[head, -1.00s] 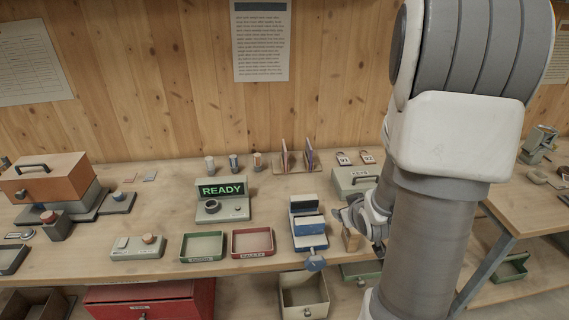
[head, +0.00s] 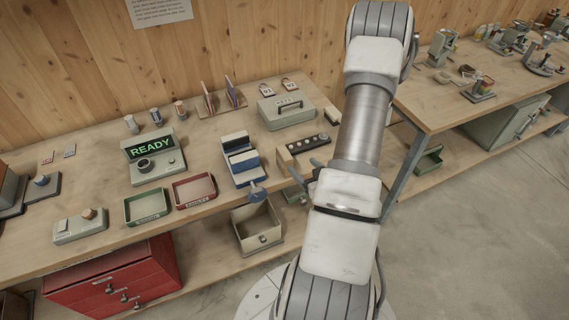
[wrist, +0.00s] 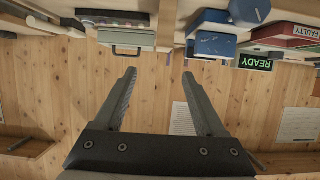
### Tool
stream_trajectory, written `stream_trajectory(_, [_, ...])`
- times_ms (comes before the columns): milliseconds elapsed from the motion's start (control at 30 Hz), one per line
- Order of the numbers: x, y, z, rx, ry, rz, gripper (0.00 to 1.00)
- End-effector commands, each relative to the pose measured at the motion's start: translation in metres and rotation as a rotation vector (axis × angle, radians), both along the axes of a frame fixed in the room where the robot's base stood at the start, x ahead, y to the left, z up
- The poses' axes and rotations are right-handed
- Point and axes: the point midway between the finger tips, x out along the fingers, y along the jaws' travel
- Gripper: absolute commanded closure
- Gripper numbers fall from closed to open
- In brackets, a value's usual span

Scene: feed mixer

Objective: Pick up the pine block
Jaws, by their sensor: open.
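A light wooden shape (wrist: 167,25) appears beyond the fingertips, cut off by the frame's top.
The blue-and-grey device (head: 240,160) stands left of my gripper. A green case (head: 286,111) is behind. Red (head: 193,190) and green (head: 147,207) trays lie further left. An open bin (head: 257,228) sits below the bench edge. A second bench (head: 440,103) stands at right.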

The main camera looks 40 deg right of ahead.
Motion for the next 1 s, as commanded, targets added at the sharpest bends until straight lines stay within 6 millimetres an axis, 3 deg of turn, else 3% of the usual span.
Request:
stream_trajectory(133, [0.014,-0.002,-0.010,-0.003,-0.002,0.002,0.28])
stream_trajectory(233, [0.036,-0.007,-0.017,-0.004,-0.001,0.005,0.28])
stream_trajectory(1000, [0.053,-0.013,-0.027,-0.003,-0.002,0.002,0.28])
